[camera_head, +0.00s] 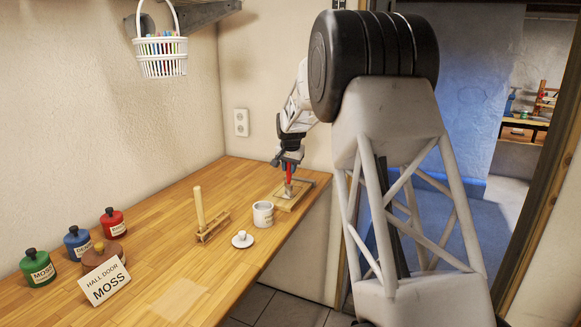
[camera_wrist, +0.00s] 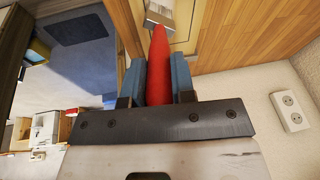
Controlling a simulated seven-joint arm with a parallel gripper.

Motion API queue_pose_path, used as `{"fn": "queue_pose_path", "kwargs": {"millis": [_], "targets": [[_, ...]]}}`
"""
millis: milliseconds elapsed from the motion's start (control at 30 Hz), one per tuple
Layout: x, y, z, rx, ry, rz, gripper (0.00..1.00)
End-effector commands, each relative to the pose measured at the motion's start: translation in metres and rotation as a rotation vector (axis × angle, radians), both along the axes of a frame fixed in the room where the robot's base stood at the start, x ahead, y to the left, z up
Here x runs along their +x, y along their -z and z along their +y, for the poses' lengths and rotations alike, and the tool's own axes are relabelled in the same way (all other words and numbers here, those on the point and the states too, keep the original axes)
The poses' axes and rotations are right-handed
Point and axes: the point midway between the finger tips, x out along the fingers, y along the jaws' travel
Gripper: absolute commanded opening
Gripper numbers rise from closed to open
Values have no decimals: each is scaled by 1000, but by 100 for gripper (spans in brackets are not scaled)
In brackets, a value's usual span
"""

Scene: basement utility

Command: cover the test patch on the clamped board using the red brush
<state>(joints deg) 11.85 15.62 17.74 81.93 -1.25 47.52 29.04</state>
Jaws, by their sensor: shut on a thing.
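My gripper (camera_head: 288,160) is shut on the red brush (camera_head: 289,173), whose handle runs between the two blue fingers in the wrist view (camera_wrist: 159,70). The brush points down, its pale metal end low over the clamped board (camera_head: 299,196) at the table's far right corner. I cannot tell whether the bristles touch the board. Part of the board shows in the wrist view (camera_wrist: 186,36); the test patch is not clear. A white pot (camera_head: 263,217) stands open in front of the board, its lid (camera_head: 242,241) beside it. A card (camera_head: 105,283) reads "HALL DOOR MOSS".
Green (camera_head: 38,268), blue (camera_head: 77,243) and red (camera_head: 112,223) bottles stand at the left, near a brown lidded vessel (camera_head: 122,253). A wooden stand with an upright rod (camera_head: 200,210) is mid-table. A white basket (camera_head: 161,59) hangs above. The table's (camera_head: 165,230) middle has free room.

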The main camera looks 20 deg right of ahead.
Motion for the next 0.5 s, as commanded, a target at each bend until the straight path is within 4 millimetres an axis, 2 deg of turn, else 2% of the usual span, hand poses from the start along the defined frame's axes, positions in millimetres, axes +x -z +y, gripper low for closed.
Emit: {"fn": "queue_pose_path", "kwargs": {"millis": [500], "targets": [[-9, 2, 9, 1, 0, 2, 0]]}}
